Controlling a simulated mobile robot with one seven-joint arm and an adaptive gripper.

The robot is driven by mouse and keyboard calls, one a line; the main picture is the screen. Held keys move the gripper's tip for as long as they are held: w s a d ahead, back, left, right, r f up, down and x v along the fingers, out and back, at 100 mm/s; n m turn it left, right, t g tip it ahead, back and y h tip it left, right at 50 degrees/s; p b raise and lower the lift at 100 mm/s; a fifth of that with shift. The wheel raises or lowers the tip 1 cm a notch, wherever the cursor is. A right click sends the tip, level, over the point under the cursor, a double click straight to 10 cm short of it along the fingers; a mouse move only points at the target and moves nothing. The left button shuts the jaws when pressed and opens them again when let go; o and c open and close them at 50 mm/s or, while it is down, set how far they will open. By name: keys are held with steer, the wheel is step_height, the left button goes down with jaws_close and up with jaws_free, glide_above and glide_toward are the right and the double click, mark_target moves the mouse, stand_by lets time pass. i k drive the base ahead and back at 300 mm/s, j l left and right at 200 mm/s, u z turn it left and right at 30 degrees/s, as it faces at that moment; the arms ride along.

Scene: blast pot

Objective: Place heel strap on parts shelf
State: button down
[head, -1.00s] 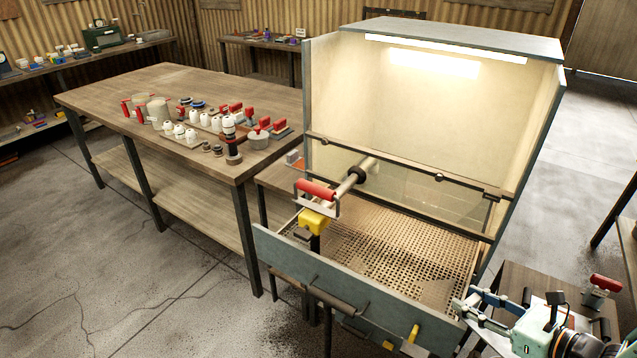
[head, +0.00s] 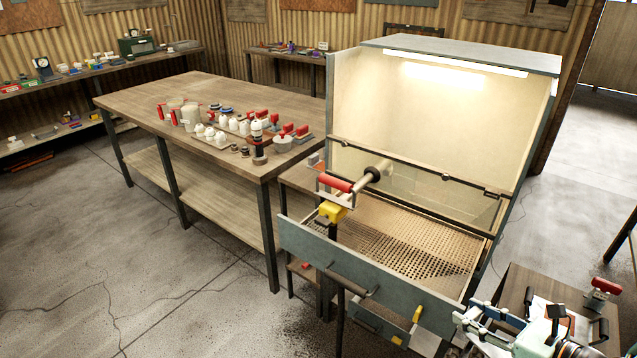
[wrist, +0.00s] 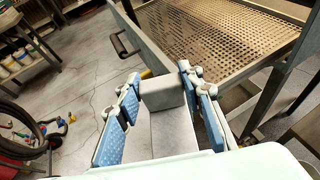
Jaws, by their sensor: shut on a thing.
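My gripper (head: 474,315) is at the lower right of the head view, in front of the blast cabinet. In the wrist view my gripper (wrist: 158,92) has its blue-padded fingers on both sides of a grey, block-like piece (wrist: 165,97), which I take for the heel strap; its full shape is unclear. The gripper is shut on it and holds it above the floor. In the head view the held piece cannot be made out clearly. A wall shelf (head: 105,72) with jars and small items runs along the back left; I cannot tell whether it is the parts shelf.
The blast cabinet (head: 340,265) with its perforated grate stands close ahead. A long wooden workbench (head: 165,95) bearing jars and red-handled tools stands to its left. A small side table (head: 520,275) is near my arm. Open concrete floor (head: 60,240) lies at left.

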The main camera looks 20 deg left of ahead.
mark_target(308, 179)
steer(key=j+u, duration=0.4)
steer(key=i+j+u, duration=0.7)
steer(key=i+j, duration=0.75)
steer(key=i, duration=0.15)
steer(key=i+j+z, duration=0.45)
steer(key=i, duration=0.15)
